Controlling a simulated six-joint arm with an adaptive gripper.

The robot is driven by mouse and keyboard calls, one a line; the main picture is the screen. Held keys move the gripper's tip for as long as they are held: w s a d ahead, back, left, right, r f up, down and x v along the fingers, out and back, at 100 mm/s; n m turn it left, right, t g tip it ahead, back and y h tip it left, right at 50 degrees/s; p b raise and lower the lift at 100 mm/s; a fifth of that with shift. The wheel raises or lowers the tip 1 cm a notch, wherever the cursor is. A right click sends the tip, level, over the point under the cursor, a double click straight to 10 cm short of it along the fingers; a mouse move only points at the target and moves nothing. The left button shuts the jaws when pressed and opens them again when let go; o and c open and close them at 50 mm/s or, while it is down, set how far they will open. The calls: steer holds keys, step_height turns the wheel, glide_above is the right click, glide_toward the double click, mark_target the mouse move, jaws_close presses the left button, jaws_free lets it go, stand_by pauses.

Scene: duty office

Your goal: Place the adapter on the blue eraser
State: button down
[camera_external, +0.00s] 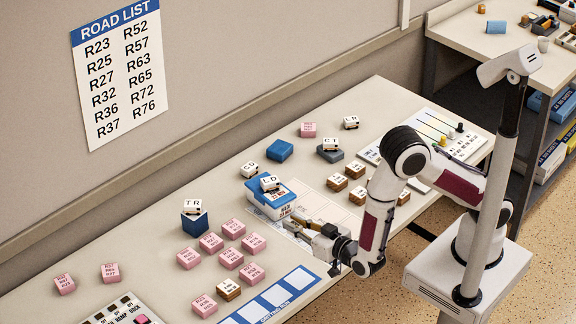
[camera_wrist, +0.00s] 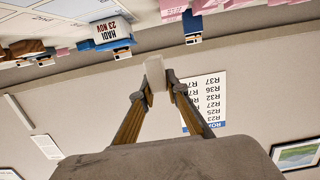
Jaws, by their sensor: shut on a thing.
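My gripper (camera_external: 300,225) is low over the table's front half, just in front of the blue-lidded box. In the wrist view its two fingers (camera_wrist: 157,85) are closed on a small plain white piece (camera_wrist: 154,74), which may be the adapter; in the external view this piece is hard to make out. A plain blue block (camera_external: 280,150), which looks like the blue eraser, lies toward the back of the table with nothing on top. It stands apart from my gripper, beyond the blue-lidded box.
The blue-lidded box (camera_external: 258,205) carries the LD block (camera_external: 270,183). A blue cube (camera_external: 194,224) carries the TR block (camera_external: 193,206). Several pink blocks (camera_external: 211,242) lie to the left. The CT block (camera_external: 330,144) sits on a grey piece. Bare tabletop (camera_external: 145,245) lies at left.

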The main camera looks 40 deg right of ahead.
steer(key=w+d+m+h, duration=0.35)
steer(key=w+d, duration=0.55)
steer(key=d, duration=0.3)
step_height(320, 180, up, 4)
steer(key=n+y, duration=0.4)
glide_above(280, 147)
steer(key=shift+w+r+m+h, duration=0.1)
steer(key=shift+m+h, duration=0.15)
steer(key=shift+f, duration=3.15)
steer(key=shift+f, duration=1.85)
